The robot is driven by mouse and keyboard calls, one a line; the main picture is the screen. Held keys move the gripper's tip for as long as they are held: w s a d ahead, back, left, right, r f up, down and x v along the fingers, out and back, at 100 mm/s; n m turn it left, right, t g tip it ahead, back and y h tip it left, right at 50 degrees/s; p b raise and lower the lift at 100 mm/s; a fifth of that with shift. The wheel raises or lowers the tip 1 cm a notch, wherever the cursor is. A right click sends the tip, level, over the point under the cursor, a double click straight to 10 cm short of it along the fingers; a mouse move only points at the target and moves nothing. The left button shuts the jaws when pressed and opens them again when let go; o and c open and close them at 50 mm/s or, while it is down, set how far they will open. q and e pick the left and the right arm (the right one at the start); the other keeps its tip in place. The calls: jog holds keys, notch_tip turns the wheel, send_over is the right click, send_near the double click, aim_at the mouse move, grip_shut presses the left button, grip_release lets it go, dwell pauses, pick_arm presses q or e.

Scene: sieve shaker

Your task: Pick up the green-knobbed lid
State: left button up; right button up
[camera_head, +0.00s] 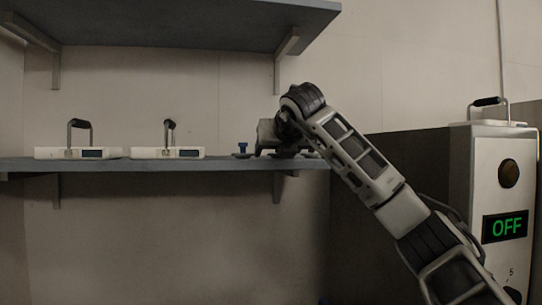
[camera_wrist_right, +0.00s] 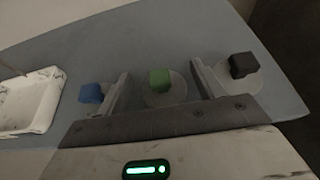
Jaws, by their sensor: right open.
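The green-knobbed lid (camera_wrist_right: 160,80) lies on the grey shelf in the right wrist view, a pale disc with a green block on top. My right gripper (camera_wrist_right: 160,88) is open, with one finger on each side of the green knob and nothing held. In the head view my right gripper (camera_head: 270,135) is over the right end of the shelf, and its hand hides the green-knobbed lid. My left gripper is not in view.
A blue-knobbed lid (camera_wrist_right: 91,94) and a black-knobbed lid (camera_wrist_right: 242,67) flank the green one closely. Two white handled devices (camera_head: 78,152) (camera_head: 167,153) stand left on the shelf (camera_head: 150,164). A machine (camera_head: 505,190) reading OFF stands at right.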

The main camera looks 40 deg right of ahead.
jog(key=shift+s+r, duration=0.1)
jog(key=shift+s, duration=0.1)
jog(key=c, duration=0.9)
jog(key=shift+r, duration=0.1)
jog(key=shift+c, duration=0.4)
